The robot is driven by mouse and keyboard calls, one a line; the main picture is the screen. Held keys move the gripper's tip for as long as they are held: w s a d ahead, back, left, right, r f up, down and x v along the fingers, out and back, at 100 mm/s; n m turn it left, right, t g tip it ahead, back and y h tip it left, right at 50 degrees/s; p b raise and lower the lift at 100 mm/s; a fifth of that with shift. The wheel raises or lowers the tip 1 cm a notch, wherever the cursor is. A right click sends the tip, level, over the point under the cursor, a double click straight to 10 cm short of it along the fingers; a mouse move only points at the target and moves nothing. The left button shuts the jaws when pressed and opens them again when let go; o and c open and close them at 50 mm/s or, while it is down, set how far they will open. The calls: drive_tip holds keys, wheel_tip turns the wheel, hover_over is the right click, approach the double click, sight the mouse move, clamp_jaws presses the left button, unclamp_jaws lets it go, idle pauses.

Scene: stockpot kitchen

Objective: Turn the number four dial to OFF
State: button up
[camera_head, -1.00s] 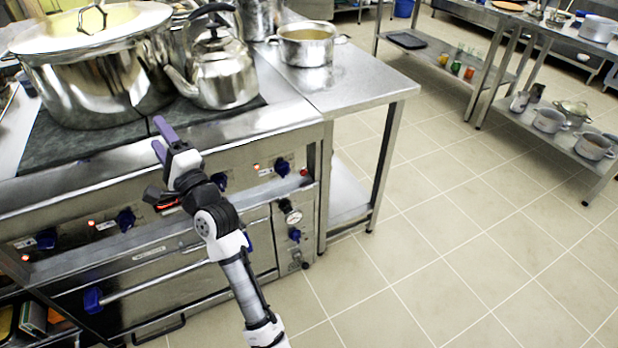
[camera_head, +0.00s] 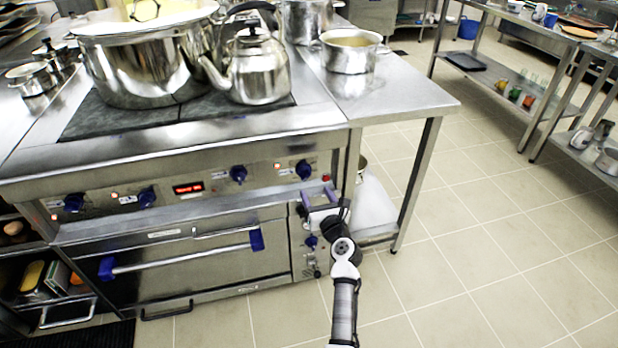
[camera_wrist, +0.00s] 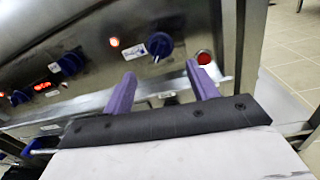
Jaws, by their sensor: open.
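Several blue dials run along the stove's front panel. The rightmost one (camera_head: 303,170), which looks like number four, also shows in the wrist view (camera_wrist: 159,45). A red light glows to its left in the wrist view; the printed marks are too small to read. My gripper (camera_head: 318,195) is open and empty, with purple fingers. It is in front of the panel's right end, a little below and right of that dial. In the wrist view the fingers (camera_wrist: 160,75) point at the panel, with the dial ahead between them, apart from both.
A red button (camera_wrist: 204,57) sits right of the dial, near the right fingertip in the wrist view. The oven handle (camera_head: 190,262) sticks out below. A large pot (camera_head: 140,65) and a kettle (camera_head: 260,72) stand on the stove. The floor to the right is clear.

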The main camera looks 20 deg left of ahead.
sight(307, 177)
drive_tip(key=b+x, duration=0.1)
drive_tip(key=x, duration=0.7)
drive_tip(key=shift+w+a, duration=0.25)
drive_tip(key=shift+w, duration=0.1)
drive_tip(key=c, duration=1)
